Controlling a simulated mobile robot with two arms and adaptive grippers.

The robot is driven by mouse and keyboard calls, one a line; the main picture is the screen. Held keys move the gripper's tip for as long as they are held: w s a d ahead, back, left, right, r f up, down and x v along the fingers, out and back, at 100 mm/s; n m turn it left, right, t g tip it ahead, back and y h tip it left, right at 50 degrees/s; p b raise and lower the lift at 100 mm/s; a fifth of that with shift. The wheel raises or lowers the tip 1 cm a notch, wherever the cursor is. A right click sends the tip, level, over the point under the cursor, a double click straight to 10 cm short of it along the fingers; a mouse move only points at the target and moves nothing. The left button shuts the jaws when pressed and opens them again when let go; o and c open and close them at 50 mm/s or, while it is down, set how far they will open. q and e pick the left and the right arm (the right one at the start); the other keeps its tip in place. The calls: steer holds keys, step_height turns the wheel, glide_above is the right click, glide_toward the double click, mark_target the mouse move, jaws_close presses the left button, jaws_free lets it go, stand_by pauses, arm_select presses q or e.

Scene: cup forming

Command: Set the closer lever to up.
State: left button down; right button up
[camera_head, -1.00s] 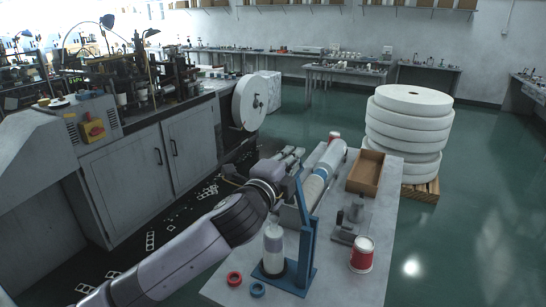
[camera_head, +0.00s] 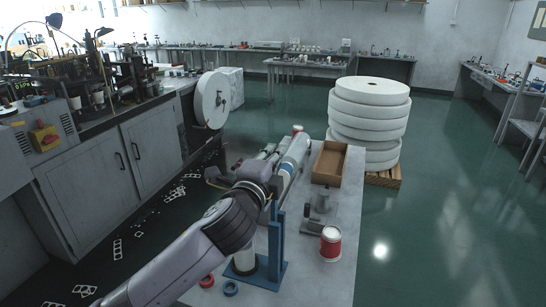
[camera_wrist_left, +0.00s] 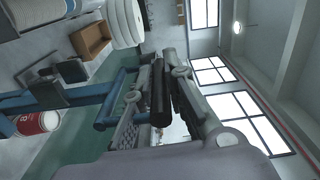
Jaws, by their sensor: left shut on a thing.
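The closer is a blue stand (camera_head: 275,246) at the front of the near table, with its upright post standing. A white bottle (camera_head: 244,264) stands at its base, mostly hidden behind my left arm. My left gripper (camera_head: 275,184) is at the top of the post, its fingers largely hidden by my wrist. In the left wrist view the gripper (camera_wrist_left: 165,92) is shut on the dark grip of the closer lever, whose blue arms (camera_wrist_left: 118,88) reach in from the left. The lever's exact tilt is hard to tell. My right gripper is not in view.
On the same table are a red and white can (camera_head: 331,244), a grey metal fixture (camera_head: 318,212), an open brown box (camera_head: 329,163) and a red ring (camera_head: 206,281) and blue ring (camera_head: 231,288). White rolls (camera_head: 368,112) are stacked behind. Cabinets (camera_head: 95,178) stand left.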

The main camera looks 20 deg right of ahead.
arm_select(q)
steer(key=c, duration=1.9)
jaws_free()
steer(key=shift+s+d+r, duration=0.1)
steer(key=shift+d, duration=0.15)
steer(key=shift+s, duration=0.15)
steer(key=shift+s+a, duration=0.2)
steer(key=shift+a, duration=0.15)
steer(key=v, duration=1.1)
steer(key=shift+s, duration=0.1)
